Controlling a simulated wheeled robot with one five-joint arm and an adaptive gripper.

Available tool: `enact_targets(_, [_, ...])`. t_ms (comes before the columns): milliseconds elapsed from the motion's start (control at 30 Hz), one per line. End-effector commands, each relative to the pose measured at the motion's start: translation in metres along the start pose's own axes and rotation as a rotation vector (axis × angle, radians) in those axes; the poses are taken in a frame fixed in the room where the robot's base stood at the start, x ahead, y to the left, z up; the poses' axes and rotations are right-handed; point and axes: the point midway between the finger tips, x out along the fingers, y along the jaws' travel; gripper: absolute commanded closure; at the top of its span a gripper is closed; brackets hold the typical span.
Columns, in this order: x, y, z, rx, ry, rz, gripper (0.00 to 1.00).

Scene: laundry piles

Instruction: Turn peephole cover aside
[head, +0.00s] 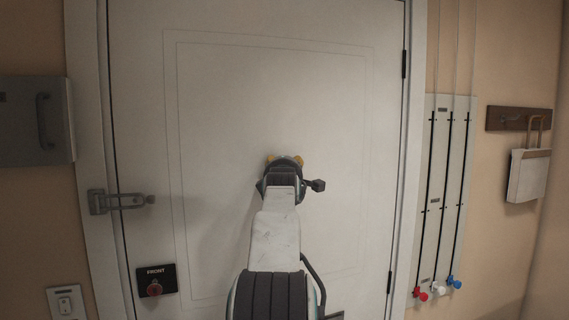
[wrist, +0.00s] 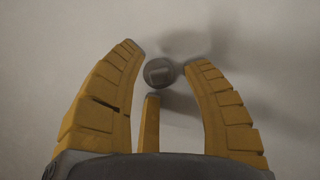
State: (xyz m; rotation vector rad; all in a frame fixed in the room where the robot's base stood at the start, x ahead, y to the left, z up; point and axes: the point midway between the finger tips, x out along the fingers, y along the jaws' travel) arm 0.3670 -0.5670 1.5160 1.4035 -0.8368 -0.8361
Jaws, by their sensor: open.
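The peephole cover (wrist: 160,72) shows in the wrist view as a small round grey disc with a raised tab, on the pale door. In the head view my gripper (head: 285,160) is at the middle of the white door (head: 230,110), and my arm hides the cover.
A grey latch (head: 120,201) is on the door's left edge. A grey panel (head: 30,120) hangs left. A corded board (head: 440,200) and a hanging bag (head: 528,176) are right.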

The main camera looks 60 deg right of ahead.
Motion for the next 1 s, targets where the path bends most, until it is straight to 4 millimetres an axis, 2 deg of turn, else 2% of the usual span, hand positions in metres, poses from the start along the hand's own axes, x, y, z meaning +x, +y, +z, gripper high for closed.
enact_targets(400, [0.0030,-0.0004,0.0000,0.000,0.000,0.000,0.56])
enact_targets(900, [0.0028,-0.0004,0.0000,0.000,0.000,0.000,1.00])
enact_targets(1000, [0.0028,-0.0005,0.0000,0.000,0.000,-0.001,1.00])
